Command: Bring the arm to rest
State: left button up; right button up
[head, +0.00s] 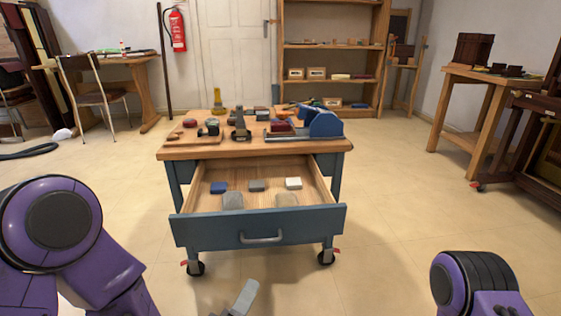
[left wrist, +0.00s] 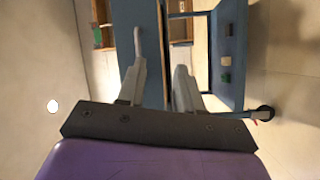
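My left arm comes in from the left in the head view, with purple joints. My left gripper (head: 240,299) shows at the bottom edge, where a grey finger is below and in front of the open drawer (head: 258,228). In the left wrist view, the left gripper (left wrist: 158,72) has its two grey fingers apart, with blue cart panels beyond them. I see no object held. My right arm (head: 478,285) shows only as a purple part at the lower right; its gripper is outside the views.
A wheeled blue workbench (head: 170,153) with a wooden top bears tools and blocks. Its drawer is pulled out and holds several small blocks. A shelf (head: 335,60) stands behind it. A side table (head: 470,75) is at the right. The floor around the bench is clear.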

pick_arm(q)
jog(key=s+a+f+m+g+y, duration=0.25)
jog(key=a+f+g, duration=0.2)
jog(key=f, duration=0.45)
jog(key=s+a+f+m+g+y, duration=0.2)
jog(key=s+a+f+g+y, duration=0.15)
jog(key=a+f, duration=0.45)
jog(key=s+a+f+g+y, duration=0.1)
jog(key=s+a+f+g, duration=0.2)
jog(key=s+a+f, duration=0.45)
jog(key=s+a+f+g+y, duration=0.2)
jog(key=s+f+g, duration=0.2)
jog(key=s, duration=0.7)
notch_tip(320, 180, up, 37)
jog(key=w+p, duration=0.2)
jog(key=p, duration=3.5)
jog(key=shift+f+t, duration=0.15)
jog(key=shift+t, duration=0.25)
